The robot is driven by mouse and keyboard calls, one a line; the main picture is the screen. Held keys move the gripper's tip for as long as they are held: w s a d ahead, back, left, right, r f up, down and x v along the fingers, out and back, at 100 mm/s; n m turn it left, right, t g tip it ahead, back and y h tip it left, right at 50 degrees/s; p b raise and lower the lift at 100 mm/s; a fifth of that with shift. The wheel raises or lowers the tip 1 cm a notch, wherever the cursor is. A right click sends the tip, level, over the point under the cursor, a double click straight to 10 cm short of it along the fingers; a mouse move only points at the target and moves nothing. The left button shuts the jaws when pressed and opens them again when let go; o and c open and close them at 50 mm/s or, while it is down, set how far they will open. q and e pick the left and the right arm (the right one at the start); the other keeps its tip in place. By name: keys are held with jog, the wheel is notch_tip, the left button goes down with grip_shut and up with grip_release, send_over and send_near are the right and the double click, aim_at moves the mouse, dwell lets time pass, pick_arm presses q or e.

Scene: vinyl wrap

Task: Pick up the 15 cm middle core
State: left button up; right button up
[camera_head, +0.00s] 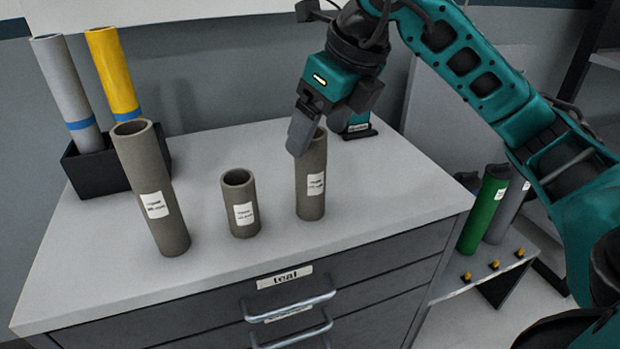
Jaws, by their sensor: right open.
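Three brown-grey hollow cores with white labels stand upright on the cabinet top. The tall core (160,210) is at the left, and the short core (240,205) is between the other two. The medium-height core (311,185) is at the right; its label is too small to read. My right gripper (301,138) is open at the top of the medium-height core, pointing down. Its near finger covers part of the rim, and the far finger is hidden, so I cannot tell whether it touches the core. My left gripper is not in view.
The grey cabinet top (100,268) is clear in front of the cores. A black holder (90,176) with a grey roll (66,85) and a yellow roll (112,70) stands at the back left. A teal-and-black object (358,127) stands behind the gripper. A green roll (484,208) is at the lower right.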

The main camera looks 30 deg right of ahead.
aim_at(310, 154)
jog(key=b+x, duration=0.1)
jog(key=x, duration=0.4)
jog(key=shift+f, duration=0.45)
jog(key=c, duration=1.1)
